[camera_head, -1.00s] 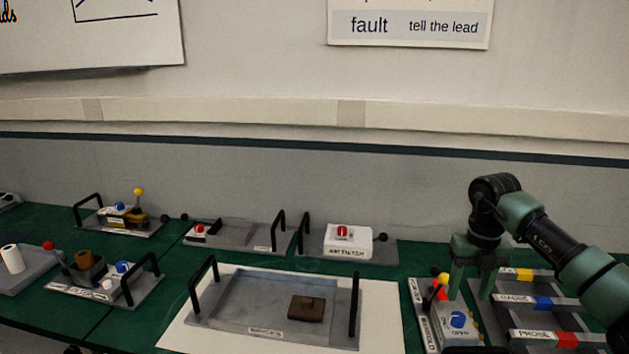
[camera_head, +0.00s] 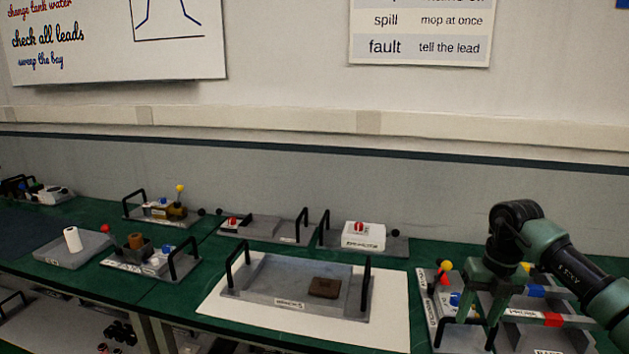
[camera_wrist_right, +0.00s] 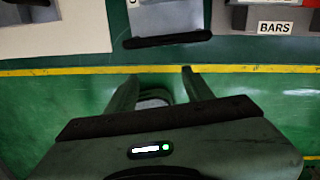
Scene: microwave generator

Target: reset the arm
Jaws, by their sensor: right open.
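My right gripper (camera_head: 469,337) comes in from the right in the head view. It is open and hangs over the front of the module with the yellow and red knobs. In the right wrist view its two fingers (camera_wrist_right: 157,88) are spread with nothing between them. Green surface and a yellow edge stripe (camera_wrist_right: 230,69) lie beyond the fingers. My left gripper is not in view.
A grey tray (camera_head: 262,294) with black handles and a brown block (camera_head: 324,288) rests on a white mat (camera_head: 215,303). A white-topped unit (camera_head: 363,236) stands behind it. Labelled racks (camera_head: 556,320) lie at the right, partly hidden by my arm.

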